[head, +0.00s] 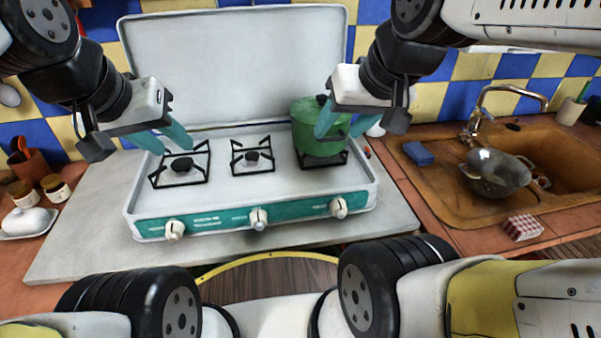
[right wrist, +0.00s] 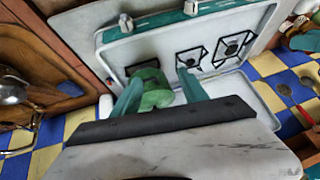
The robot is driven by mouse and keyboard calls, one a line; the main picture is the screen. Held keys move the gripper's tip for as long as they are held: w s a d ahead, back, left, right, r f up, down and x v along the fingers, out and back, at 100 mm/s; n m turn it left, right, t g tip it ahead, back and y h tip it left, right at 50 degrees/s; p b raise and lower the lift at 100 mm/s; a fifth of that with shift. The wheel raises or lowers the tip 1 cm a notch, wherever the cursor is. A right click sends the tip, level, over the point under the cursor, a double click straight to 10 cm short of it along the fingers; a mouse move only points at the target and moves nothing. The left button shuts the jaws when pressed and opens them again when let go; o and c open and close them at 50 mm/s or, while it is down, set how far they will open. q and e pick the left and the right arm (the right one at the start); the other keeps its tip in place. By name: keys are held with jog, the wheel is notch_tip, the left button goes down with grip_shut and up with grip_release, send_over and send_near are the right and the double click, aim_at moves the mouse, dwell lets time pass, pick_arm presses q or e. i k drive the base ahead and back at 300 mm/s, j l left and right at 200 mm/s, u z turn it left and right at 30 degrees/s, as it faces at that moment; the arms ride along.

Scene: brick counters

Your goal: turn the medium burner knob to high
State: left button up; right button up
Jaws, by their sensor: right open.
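The white and teal camping stove (head: 225,222) has three knobs on its front panel: a left knob (head: 174,230), a middle knob (head: 258,217) and a right knob (head: 339,208). I cannot read which one is marked medium. My left gripper (head: 164,138) is open and empty above the left burner (head: 181,166), apart from the knobs. My right gripper (head: 345,122) is open above or beside the green pot (head: 308,135) on the right burner. The pot (right wrist: 152,92) shows between the right fingers in the right wrist view; contact cannot be told.
The middle burner (head: 252,157) is bare. The raised stove lid (head: 235,60) stands behind. A sink (head: 440,180) with a metal colander (head: 494,175) is at right, with a blue sponge (head: 418,153). Jars and a white butter dish (head: 30,221) are at left. Space before the knobs is clear.

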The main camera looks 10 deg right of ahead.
aim_at(337, 204)
jog(key=k+z, duration=0.25)
jog(key=k, duration=0.45)
jog(key=k+l+z, duration=0.1)
jog(key=k+z, duration=0.2)
jog(key=k, duration=0.4)
